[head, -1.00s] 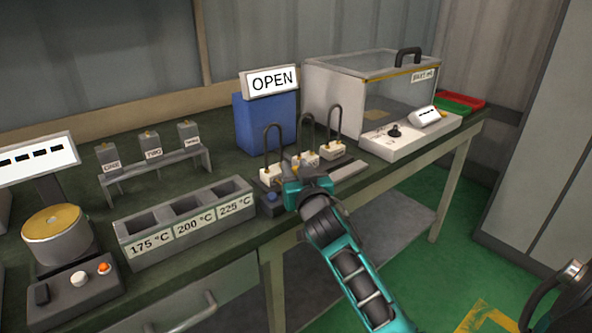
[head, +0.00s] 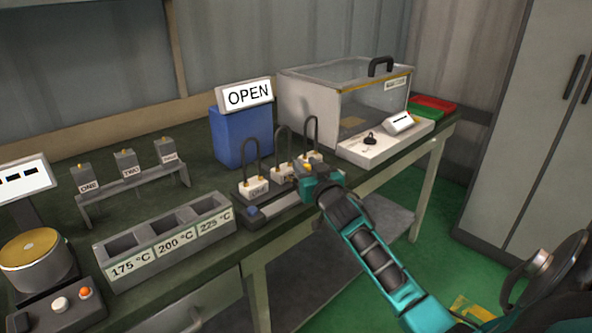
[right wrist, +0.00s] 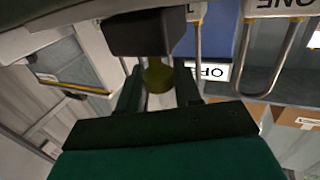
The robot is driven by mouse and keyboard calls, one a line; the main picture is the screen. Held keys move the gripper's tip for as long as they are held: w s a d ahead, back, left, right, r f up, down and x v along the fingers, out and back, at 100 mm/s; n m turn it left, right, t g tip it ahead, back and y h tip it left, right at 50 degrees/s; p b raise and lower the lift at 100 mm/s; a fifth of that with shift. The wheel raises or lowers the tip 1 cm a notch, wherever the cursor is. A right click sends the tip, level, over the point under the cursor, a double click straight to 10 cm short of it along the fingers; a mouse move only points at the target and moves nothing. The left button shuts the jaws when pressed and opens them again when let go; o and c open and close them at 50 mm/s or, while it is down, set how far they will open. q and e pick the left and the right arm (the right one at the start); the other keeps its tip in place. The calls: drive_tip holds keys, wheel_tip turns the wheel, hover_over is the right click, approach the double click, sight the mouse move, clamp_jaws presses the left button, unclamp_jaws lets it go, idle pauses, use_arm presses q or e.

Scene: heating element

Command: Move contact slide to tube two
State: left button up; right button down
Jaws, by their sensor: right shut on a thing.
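Three bent heating tubes stand in a row on white bases: tube one (head: 257,187) at left, tube two (head: 281,170) in the middle, tube three at right (head: 313,156). A rail (head: 276,205) runs along their front. My right gripper (head: 312,183) is at this rail, in front of the space between tubes two and three. In the right wrist view, its fingers (right wrist: 159,88) are shut around the yellow knob of the dark contact slide (right wrist: 150,32). In the head view the gripper mostly hides the slide. Tube one's upside-down label (right wrist: 283,5) shows in the right wrist view. My left gripper is not in view.
A blue box (head: 240,138) with an OPEN sign (head: 248,94) stands behind the tubes. A clear-sided case (head: 345,100) is at right. A temperature block (head: 165,240) and a rack of labelled weights (head: 130,182) are at left. Floor is free before the table.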

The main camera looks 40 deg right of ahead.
drive_tip(key=c, duration=1.2)
unclamp_jaws()
drive_tip(key=o, duration=0.4)
drive_tip(key=shift+c, duration=0.2)
drive_tip(key=shift+s+a, duration=0.2)
drive_tip(key=shift+s, duration=0.3)
drive_tip(key=p+v, duration=0.1)
drive_tip(key=v, duration=1.1)
